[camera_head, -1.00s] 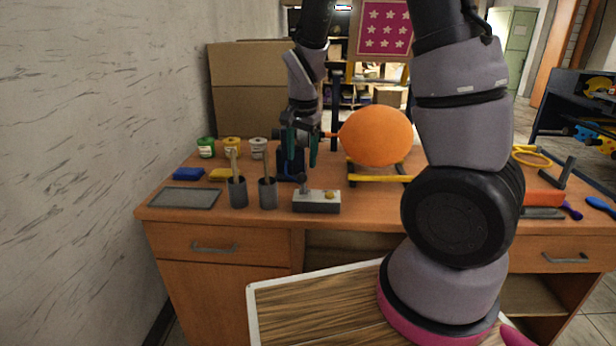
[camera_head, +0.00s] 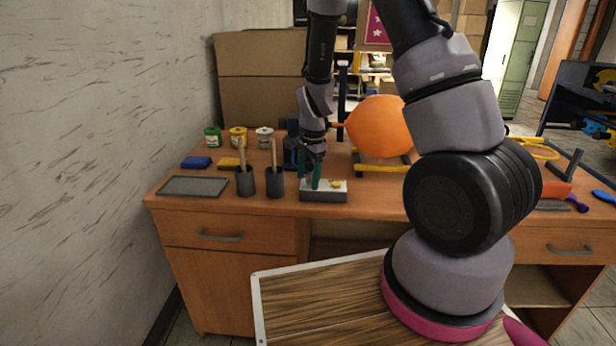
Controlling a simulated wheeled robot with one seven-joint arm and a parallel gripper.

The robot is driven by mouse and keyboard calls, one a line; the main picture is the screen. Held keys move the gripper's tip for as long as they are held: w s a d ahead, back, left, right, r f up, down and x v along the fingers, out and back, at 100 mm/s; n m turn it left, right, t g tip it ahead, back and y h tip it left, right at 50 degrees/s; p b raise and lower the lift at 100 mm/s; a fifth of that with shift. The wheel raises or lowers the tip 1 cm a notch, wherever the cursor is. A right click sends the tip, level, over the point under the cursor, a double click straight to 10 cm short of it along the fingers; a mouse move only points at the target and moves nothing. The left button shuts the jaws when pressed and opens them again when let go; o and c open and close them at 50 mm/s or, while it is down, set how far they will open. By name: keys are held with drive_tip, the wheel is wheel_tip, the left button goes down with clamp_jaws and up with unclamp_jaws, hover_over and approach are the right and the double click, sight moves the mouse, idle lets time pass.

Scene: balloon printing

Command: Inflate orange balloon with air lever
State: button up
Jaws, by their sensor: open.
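The orange balloon (camera_head: 376,126) is round and swollen. It sits sideways at the back of the desk, its neck pointing left toward a dark nozzle stand (camera_head: 291,146). My arm hides its right edge. The grey control box (camera_head: 334,195) stands near the desk's front edge, with a yellow button (camera_head: 336,184) on top. My gripper (camera_head: 314,182) points down over the box's left part, its teal fingers around where the lever stood in the earlier view. The lever is hidden by the fingers, and I cannot tell whether they touch it.
Two dark cups (camera_head: 245,184) with brushes stand just left of the box. A grey tray (camera_head: 193,187), blue and yellow blocks and several paint jars (camera_head: 238,138) are farther left. A yellow-barred frame (camera_head: 384,168) lies below the balloon. The desk front (camera_head: 240,214) is clear.

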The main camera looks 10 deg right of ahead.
drive_tip(key=shift+c, duration=0.3)
clamp_jaws()
idle(1.2)
